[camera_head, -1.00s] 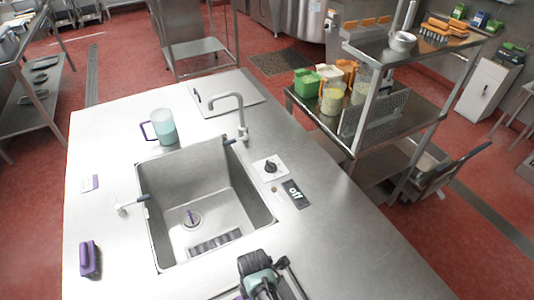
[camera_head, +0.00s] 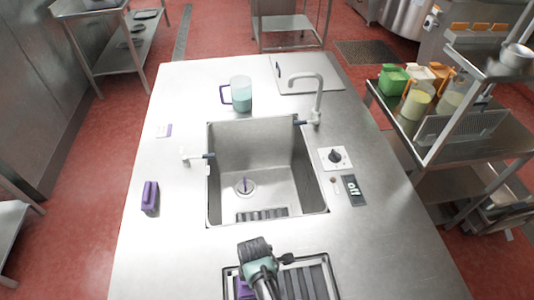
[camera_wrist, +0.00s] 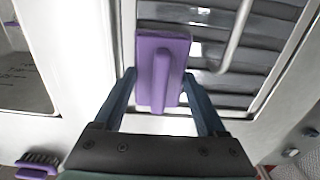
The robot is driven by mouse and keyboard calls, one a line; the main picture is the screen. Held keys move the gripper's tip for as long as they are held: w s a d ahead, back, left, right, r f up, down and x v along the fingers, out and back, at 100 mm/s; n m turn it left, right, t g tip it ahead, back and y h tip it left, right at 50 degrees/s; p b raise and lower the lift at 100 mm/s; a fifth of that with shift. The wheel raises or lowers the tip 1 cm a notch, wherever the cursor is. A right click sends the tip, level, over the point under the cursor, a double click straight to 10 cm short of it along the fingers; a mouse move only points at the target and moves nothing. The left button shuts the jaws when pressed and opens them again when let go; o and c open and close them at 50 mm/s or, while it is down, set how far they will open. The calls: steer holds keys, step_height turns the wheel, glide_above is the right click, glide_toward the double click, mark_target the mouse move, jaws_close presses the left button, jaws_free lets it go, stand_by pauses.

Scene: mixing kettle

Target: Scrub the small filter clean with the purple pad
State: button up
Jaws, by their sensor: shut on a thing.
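The purple pad (camera_wrist: 162,62), a flat block with a raised grip, is held between the two fingers of my gripper (camera_wrist: 158,80) in the wrist view. Its purple edge shows beside my gripper (camera_head: 258,270) in the head view, mostly hidden by my arm. The pad is over the left part of a slatted metal filter (camera_wrist: 212,72) in a frame; I cannot tell whether it touches. The filter also shows on the counter in front of the sink (camera_head: 318,280). Another slatted piece (camera_head: 262,214) lies at the sink's near side; it is too small to tell more.
A purple brush (camera_head: 150,196) stands on the counter's left. A loaded shelf (camera_head: 460,150) is at right.

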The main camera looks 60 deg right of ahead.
steer(key=shift+a, duration=0.2)
step_height(320, 180, up, 9)
steer(key=p, duration=0.8)
steer(key=shift+d+p, duration=0.1)
steer(key=shift+p, duration=0.3)
stand_by(0.4)
